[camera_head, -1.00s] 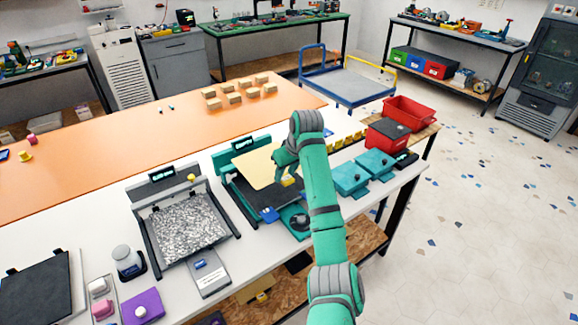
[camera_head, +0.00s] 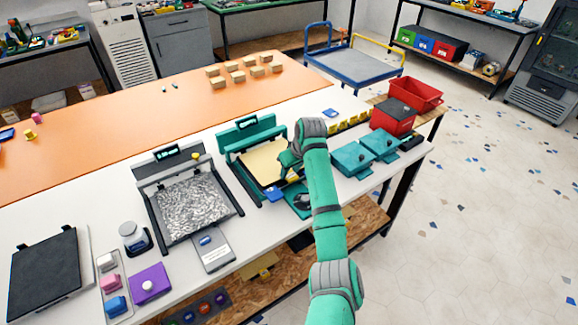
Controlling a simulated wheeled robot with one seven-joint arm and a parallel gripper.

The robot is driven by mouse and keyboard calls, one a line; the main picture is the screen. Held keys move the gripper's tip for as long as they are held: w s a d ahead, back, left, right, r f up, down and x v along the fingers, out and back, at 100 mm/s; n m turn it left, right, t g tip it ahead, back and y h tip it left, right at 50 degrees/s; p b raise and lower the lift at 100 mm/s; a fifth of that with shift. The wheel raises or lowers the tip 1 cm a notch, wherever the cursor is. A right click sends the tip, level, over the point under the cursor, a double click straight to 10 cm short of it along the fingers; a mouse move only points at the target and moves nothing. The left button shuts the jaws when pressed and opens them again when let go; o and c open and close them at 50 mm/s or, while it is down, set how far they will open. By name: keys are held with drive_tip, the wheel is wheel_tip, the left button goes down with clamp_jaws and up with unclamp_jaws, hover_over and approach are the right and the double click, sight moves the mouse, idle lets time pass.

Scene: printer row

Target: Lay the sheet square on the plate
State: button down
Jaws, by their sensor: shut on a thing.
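The pale yellow sheet (camera_head: 264,160) is over the black plate (camera_head: 249,177) of the teal-framed printer, and looks nearly in line with it. A dark strip of plate shows along the sheet's left edge. I cannot tell whether the sheet touches the plate or hovers just above it. My gripper (camera_head: 291,178) is at the sheet's right edge, shut on it; my arm partly hides the fingers and the sheet's right side.
A grey printer (camera_head: 192,205) with a speckled plate stands to the left. Teal boxes (camera_head: 352,159) and red bins (camera_head: 393,117) stand to the right. The teal printer's raised crossbar (camera_head: 247,131) is behind the sheet. The orange table (camera_head: 110,130) beyond is mostly clear.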

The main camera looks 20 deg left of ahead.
drive_tip(key=shift+a+f, duration=0.2)
idle(0.3)
drive_tip(key=shift+w+d, duration=0.1)
drive_tip(key=shift+d, duration=0.1)
drive_tip(key=shift+a, duration=0.15)
drive_tip(key=shift+d+f, duration=0.1)
drive_tip(key=shift+d, duration=0.15)
drive_tip(key=shift+a+f, duration=0.15)
idle(0.5)
